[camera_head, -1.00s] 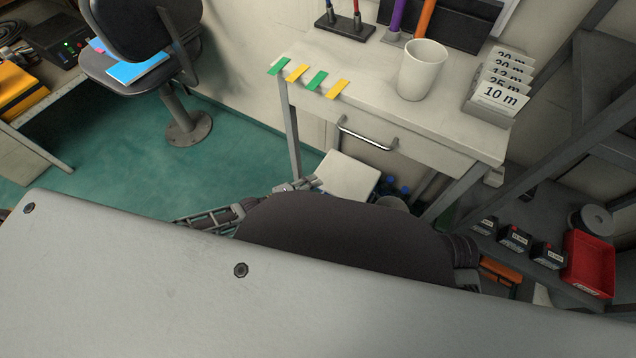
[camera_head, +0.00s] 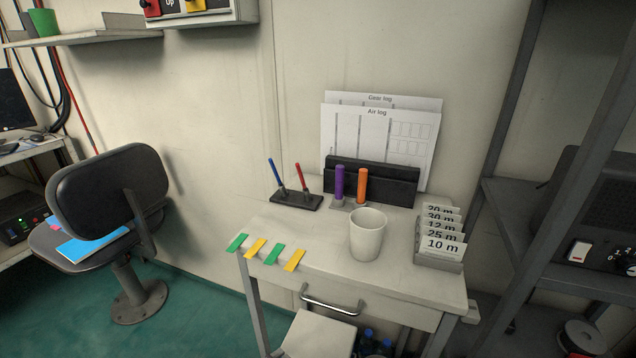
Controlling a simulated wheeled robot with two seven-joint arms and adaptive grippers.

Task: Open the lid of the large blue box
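No large blue box can be made out in the head view. Neither of my grippers is in view. A white flat panel (camera_head: 318,335) shows at the bottom edge below the desk drawer; what it belongs to is cut off. Several blue bottle tops (camera_head: 368,341) stand just right of it, partly hidden under the desk.
A white desk (camera_head: 320,240) with a drawer handle (camera_head: 331,301) stands ahead, bearing a white mug (camera_head: 368,236), depth cards (camera_head: 442,244) and pens. A black chair (camera_head: 112,190) stands left, a dark metal rack (camera_head: 560,230) right. Green floor (camera_head: 190,300) is clear between chair and desk.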

